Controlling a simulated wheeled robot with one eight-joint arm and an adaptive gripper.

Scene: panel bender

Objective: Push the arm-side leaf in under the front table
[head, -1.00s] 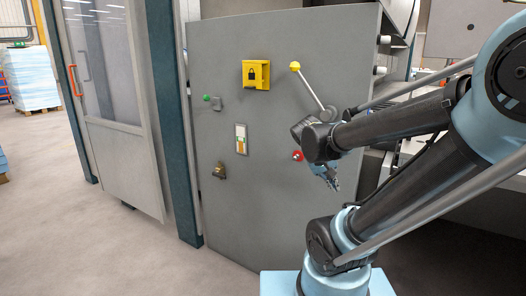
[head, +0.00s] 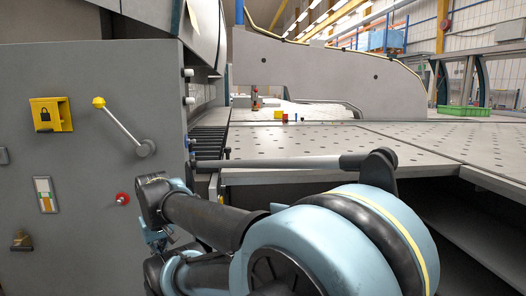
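The front table (head: 330,148) is a pale perforated top to the right of the grey machine cabinet. A seam divides it from another perforated section (head: 470,140) farther right. Which part is the arm-side leaf I cannot tell; below the top, at right, a dark open space with a grey panel (head: 485,225) shows. My arm crosses the foreground and hides much of the table's near edge and the space under it. My gripper (head: 160,242) is partly seen beside the cabinet, low and left of the table; its fingers are too small and covered to read.
The grey cabinet (head: 90,190) stands close at left, with a yellow-knobbed lever (head: 122,124), a yellow lock box (head: 50,115) and a red button (head: 122,198). Small coloured blocks (head: 280,115) and a green tray (head: 465,111) lie at the back.

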